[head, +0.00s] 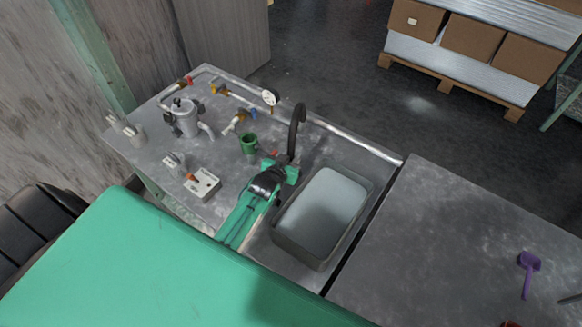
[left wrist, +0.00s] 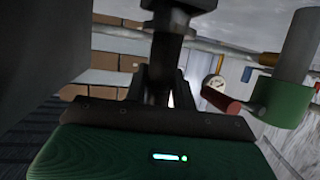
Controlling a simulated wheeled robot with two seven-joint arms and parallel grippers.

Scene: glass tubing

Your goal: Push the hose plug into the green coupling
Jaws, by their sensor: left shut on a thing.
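The green coupling (head: 249,144) stands on the grey bench, its dark round opening upward. In the left wrist view the green coupling (left wrist: 283,103) is at the right, with a grey cylinder against it. A red piece (left wrist: 220,101) reaches the coupling's side; I cannot tell whether it belongs to it. My left gripper (head: 284,166) is right of and nearer than the coupling, shut on a black piece (left wrist: 167,48), seemingly the hose plug. The plug's tip is hidden; plug and coupling look apart. My right gripper is not in view.
A grey basin (head: 277,226) lies right of my left gripper. The right bench (head: 440,235) is mostly clear, with a purple scoop (head: 528,270).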

